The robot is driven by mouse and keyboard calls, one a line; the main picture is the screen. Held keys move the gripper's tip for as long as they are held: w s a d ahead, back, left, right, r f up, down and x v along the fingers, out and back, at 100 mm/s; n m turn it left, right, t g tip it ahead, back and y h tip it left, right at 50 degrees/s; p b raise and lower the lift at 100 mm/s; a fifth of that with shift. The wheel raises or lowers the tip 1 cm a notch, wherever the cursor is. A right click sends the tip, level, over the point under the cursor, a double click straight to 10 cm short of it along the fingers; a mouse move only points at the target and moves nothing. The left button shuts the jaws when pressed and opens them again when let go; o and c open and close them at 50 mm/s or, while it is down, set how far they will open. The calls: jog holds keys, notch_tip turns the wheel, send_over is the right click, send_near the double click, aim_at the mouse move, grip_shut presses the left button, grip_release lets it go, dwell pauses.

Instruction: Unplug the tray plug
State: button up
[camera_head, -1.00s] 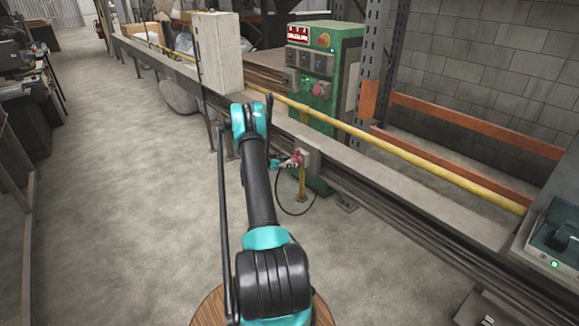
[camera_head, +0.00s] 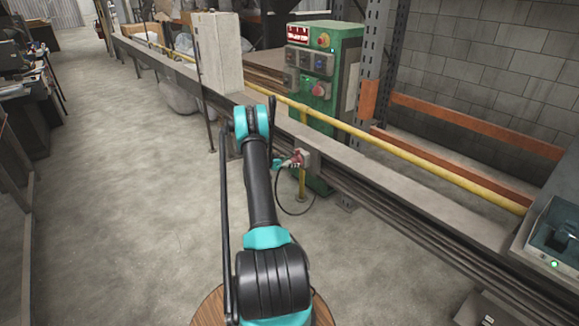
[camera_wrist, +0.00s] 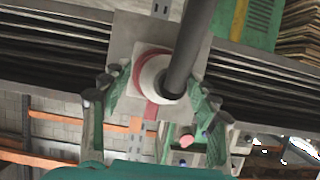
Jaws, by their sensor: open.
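The red and white plug (camera_head: 296,158) is in a grey socket box (camera_head: 309,162) on the side of the long rail. A black cable (camera_head: 281,206) hangs from it in a loop. In the wrist view the plug (camera_wrist: 152,74) faces me, with its thick dark cable (camera_wrist: 190,45) crossing upward in front. My gripper (camera_wrist: 155,100) is open, with one finger on either side of the plug in the picture; I see no clear contact. In the head view my gripper (camera_head: 278,164) is small and partly hidden by my arm, just left of the plug.
A long grey rail (camera_head: 375,187) runs diagonally, with a yellow pipe (camera_head: 420,162) along it. A green control cabinet (camera_head: 324,65) stands behind it. A grey upright box (camera_head: 219,50) stands farther back. The concrete floor (camera_head: 130,190) at left is clear.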

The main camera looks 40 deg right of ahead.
grip_shut()
dwell(0.5)
jog(key=shift+a, duration=0.2)
jog(key=shift+s+a, duration=0.15)
jog(key=shift+a, duration=1.25)
jog(key=shift+s+a, duration=0.1)
jog(key=shift+a, duration=1.3)
